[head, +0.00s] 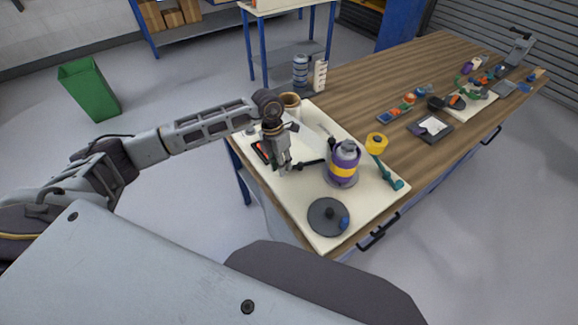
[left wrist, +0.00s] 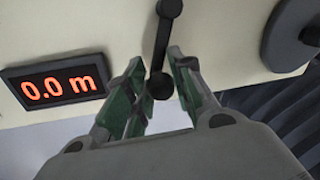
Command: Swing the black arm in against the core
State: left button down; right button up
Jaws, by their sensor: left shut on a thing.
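The black arm (head: 309,163) is a thin dark bar lying between my left gripper and the core (head: 345,150), which is upright with purple and yellow bands and a grey top. My left gripper (head: 283,168) points down at the left of the core and is shut on the arm's near end. In the left wrist view the black arm (left wrist: 160,45) has rounded ends, and its lower end sits between the green-padded fingers (left wrist: 156,65). I cannot tell from the head view whether the arm's far end touches the core. My right gripper is not in view.
A dark disc (head: 322,222) with a blue knob lies in front of the core on the cream board (head: 377,203). A display reading 0.0 m (left wrist: 52,88) is left of the gripper. A yellow roll (head: 377,142) on a teal holder stands right. Several small tools lie farther back.

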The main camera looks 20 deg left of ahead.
pick_arm(q)
jog(key=shift+w+a+r, duration=0.1)
dwell(0.5)
jog(key=c, duration=1.2)
grip_release()
jog(key=shift+w+a+r, duration=0.15)
jog(key=shift+a+r, duration=0.2)
jog(key=shift+r, duration=1.6)
jog(key=shift+w+a+r, duration=0.2)
jog(key=shift+a+r, duration=0.15)
jog(key=shift+r, duration=1.6)
jog(key=shift+w+a+r, duration=0.15)
jog(key=shift+a+r, duration=0.2)
jog(key=shift+r, duration=1.6)
jog(key=shift+d, duration=0.1)
